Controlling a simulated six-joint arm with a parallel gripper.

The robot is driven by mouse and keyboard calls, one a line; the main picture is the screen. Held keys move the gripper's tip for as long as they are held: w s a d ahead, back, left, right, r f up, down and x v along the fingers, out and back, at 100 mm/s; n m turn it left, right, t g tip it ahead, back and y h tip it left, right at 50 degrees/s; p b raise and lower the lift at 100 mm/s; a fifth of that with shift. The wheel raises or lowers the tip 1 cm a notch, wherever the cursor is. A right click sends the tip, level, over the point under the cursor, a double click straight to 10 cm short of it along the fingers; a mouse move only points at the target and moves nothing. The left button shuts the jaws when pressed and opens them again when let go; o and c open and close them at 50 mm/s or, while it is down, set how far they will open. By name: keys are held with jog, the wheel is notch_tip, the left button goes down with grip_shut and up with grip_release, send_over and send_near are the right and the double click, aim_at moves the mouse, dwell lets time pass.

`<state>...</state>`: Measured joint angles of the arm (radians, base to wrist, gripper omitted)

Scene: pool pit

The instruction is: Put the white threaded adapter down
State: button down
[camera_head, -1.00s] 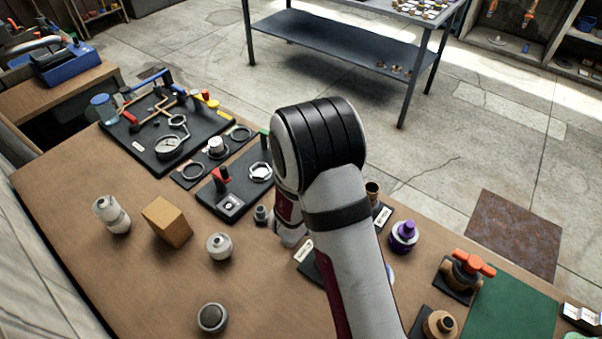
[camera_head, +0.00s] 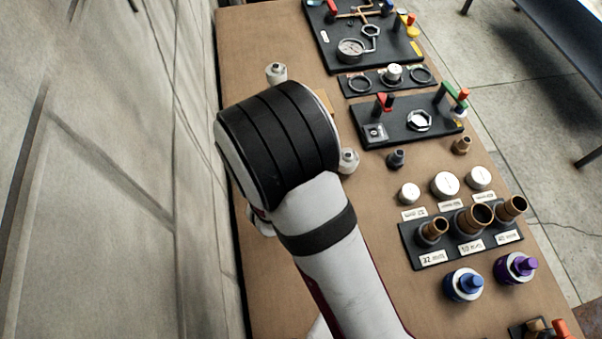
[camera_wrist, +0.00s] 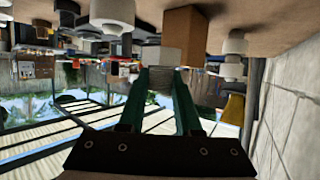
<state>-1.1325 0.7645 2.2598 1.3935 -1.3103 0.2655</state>
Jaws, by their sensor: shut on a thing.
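In the wrist view my gripper (camera_wrist: 160,74) has its two green fingers shut on a small pale whitish piece, the white threaded adapter (camera_wrist: 158,56). Its threads cannot be made out. The picture is upside down, with the worktop along the top edge, and the adapter appears in front of a tan block (camera_wrist: 186,34). I cannot tell whether the adapter touches the worktop. In the head view my arm hides the gripper and the adapter.
On the brown worktop (camera_head: 310,290), white fittings stand beyond my arm (camera_head: 276,72) and beside it (camera_head: 348,160). A black rack (camera_head: 432,258) with brown sockets, white caps (camera_head: 445,184), a blue plug (camera_head: 464,286) and a purple plug (camera_head: 516,268) lie right. A wall (camera_head: 110,170) borders the left.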

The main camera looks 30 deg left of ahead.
jog(key=shift+n+y, duration=0.5)
jog(key=shift+y, duration=0.1)
jog(key=s+a+f, duration=0.1)
jog(key=f, duration=0.1)
jog(key=s+a+f, duration=0.1)
jog(key=f, duration=0.2)
jog(key=s+a+f, duration=0.1)
jog(key=f, duration=0.2)
jog(key=shift+s+f, duration=0.15)
jog(key=shift+s, duration=0.25)
jog(key=shift+f, duration=0.15)
jog(key=c, duration=0.6)
grip_release()
